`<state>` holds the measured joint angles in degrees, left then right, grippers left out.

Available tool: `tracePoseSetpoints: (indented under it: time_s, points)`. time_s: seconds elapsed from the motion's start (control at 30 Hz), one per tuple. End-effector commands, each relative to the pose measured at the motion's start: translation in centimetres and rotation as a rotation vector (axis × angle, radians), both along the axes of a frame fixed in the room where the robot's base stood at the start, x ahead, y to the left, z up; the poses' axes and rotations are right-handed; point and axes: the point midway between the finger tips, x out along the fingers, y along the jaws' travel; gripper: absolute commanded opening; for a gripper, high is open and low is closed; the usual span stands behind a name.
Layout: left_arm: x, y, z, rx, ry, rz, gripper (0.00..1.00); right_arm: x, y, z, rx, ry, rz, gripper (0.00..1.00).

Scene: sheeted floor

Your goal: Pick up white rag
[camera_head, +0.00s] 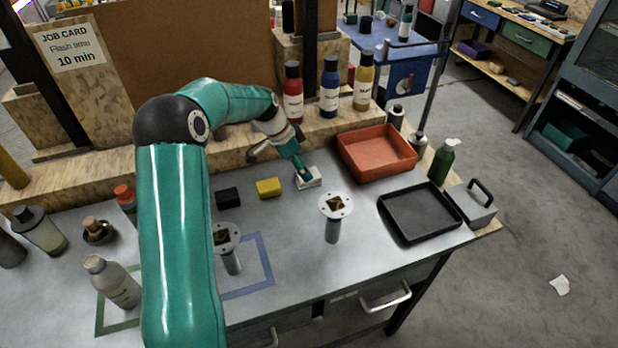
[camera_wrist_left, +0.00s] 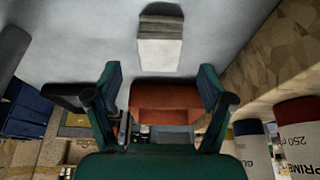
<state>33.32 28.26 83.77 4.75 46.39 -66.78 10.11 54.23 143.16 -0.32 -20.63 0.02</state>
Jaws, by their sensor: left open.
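A small white folded piece (camera_head: 309,179), which looks like the white rag, lies on the grey bench top left of the orange tray. In the left wrist view the white piece (camera_wrist_left: 160,52) is ahead of the fingers, roughly centred between them, with a dark part at its far end. My left gripper (camera_head: 298,170) is just over or beside it in the head view; contact cannot be told. In the left wrist view the left gripper (camera_wrist_left: 160,85) has its fingers spread, with nothing seen held between them. My right gripper is not in view.
An orange tray (camera_head: 366,165) and a black tray (camera_head: 398,230) stand to the right. A yellow block (camera_head: 268,188) and a black block (camera_head: 228,197) lie left of the rag. Bottles (camera_head: 330,88) line the raised back ledge. A flanged metal post (camera_head: 333,232) stands in front.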

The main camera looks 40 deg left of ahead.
Motion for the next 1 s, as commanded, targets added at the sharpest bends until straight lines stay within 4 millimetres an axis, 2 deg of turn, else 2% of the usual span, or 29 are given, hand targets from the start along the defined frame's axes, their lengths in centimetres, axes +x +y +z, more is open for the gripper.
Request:
tracePoseSetpoints:
  time_s: [0.27,0.4,0.7,1.0]
  points:
    - [1.0,-0.7,-2.8,-0.004,0.005,-0.001,0.81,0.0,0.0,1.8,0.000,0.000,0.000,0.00]
    - [1.6,-0.9,-4.3,-0.002,0.003,0.000,0.81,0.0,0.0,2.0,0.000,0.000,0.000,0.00]
    - [1.7,-1.0,-4.8,0.000,0.001,0.000,0.80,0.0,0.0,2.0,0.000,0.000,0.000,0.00]
    - [1.7,-1.0,-4.8,0.000,0.001,0.000,0.30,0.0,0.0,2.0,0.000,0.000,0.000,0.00]
